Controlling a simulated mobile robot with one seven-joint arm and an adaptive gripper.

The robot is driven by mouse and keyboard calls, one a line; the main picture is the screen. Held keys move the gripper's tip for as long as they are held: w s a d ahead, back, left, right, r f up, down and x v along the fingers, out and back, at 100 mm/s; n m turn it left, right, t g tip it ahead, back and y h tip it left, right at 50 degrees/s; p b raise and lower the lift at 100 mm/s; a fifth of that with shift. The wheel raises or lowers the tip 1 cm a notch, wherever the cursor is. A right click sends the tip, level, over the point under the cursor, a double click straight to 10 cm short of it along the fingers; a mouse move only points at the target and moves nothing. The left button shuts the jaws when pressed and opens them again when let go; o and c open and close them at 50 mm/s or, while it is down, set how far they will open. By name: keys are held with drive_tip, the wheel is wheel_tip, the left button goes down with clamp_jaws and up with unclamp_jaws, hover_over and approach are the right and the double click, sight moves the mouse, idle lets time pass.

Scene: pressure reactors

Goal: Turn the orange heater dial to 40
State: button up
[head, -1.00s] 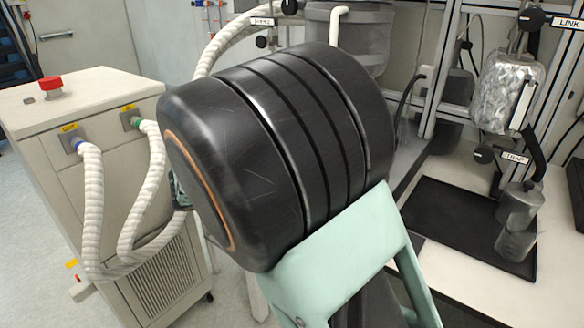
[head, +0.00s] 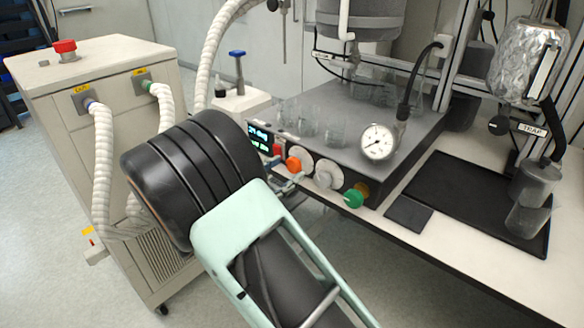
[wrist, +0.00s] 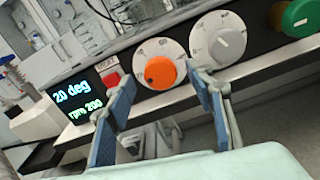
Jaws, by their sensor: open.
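The orange heater dial (head: 293,164) is on the front panel of the grey reactor base, on a white round scale plate. It also shows in the wrist view (wrist: 160,72), facing me; I cannot read its pointer against the scale. My gripper (wrist: 163,80) is open, its blue-padded fingers apart on the left and right of the dial's image. I cannot tell whether they touch it. In the head view my arm hides most of the gripper. The display (wrist: 73,102) reads 20 deg and rpm 200.
Beside the dial are a red button (wrist: 112,78) on its left, a grey-white dial (wrist: 218,42) and a green knob (wrist: 299,18) on its right. A pressure gauge (head: 378,142) and small glass vessels (head: 307,127) stand above the panel. A white cabinet (head: 85,120) stands left.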

sight(291, 167)
drive_tip(key=shift+x, duration=1.7)
drive_tip(key=c, duration=1.2)
drive_tip(key=shift+o, duration=0.2)
